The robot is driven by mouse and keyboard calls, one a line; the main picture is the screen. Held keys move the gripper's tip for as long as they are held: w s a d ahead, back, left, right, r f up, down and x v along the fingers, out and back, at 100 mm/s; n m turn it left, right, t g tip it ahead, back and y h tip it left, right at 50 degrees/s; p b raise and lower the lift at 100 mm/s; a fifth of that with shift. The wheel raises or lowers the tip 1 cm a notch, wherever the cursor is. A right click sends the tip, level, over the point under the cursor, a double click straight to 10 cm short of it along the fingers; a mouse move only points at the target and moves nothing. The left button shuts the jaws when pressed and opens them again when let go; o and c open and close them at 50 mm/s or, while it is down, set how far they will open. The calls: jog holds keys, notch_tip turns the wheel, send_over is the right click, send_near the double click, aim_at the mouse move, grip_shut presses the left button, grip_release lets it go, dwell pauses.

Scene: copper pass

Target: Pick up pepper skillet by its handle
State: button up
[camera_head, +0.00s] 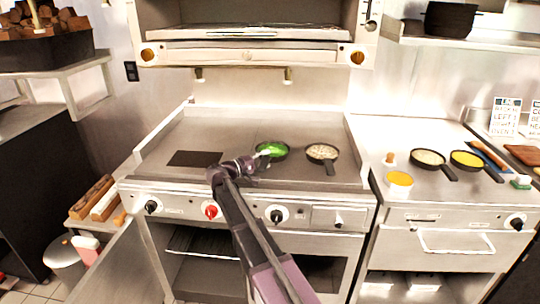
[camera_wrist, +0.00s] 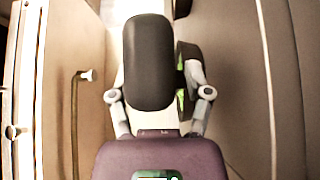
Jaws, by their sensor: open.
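The pepper skillet (camera_head: 277,153), a small dark pan with bright green contents, sits on the steel range top. My gripper (camera_head: 262,163) is open at its near left side, low over the range. The gripper overlaps the area where the handle would show, so I cannot make the handle out. In the wrist view, green and a dark edge (camera_wrist: 182,103) show beside the right finger. A dark rounded shape fills the middle between the fingers; I cannot tell whether it is the handle or part of my gripper.
A second skillet (camera_head: 322,152) with pale pieces stands just right, its handle toward the front. A dark flat plate (camera_head: 195,158) lies left on the range. The right counter holds a cream-filled skillet (camera_head: 428,157), a yellow-filled skillet (camera_head: 467,159) and a yellow-topped cup (camera_head: 400,181).

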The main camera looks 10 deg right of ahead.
dwell(0.3)
grip_shut()
jog(key=shift+r, duration=0.2)
notch_tip(320, 180, up, 4)
jog(key=p, duration=0.3)
jog(key=shift+f+p, duration=0.25)
jog(key=shift+p, duration=0.15)
jog(key=s+r+p, duration=0.1)
jog(key=s, duration=1.5)
jog(key=shift+a, duration=0.15)
jog(key=shift+r, duration=0.1)
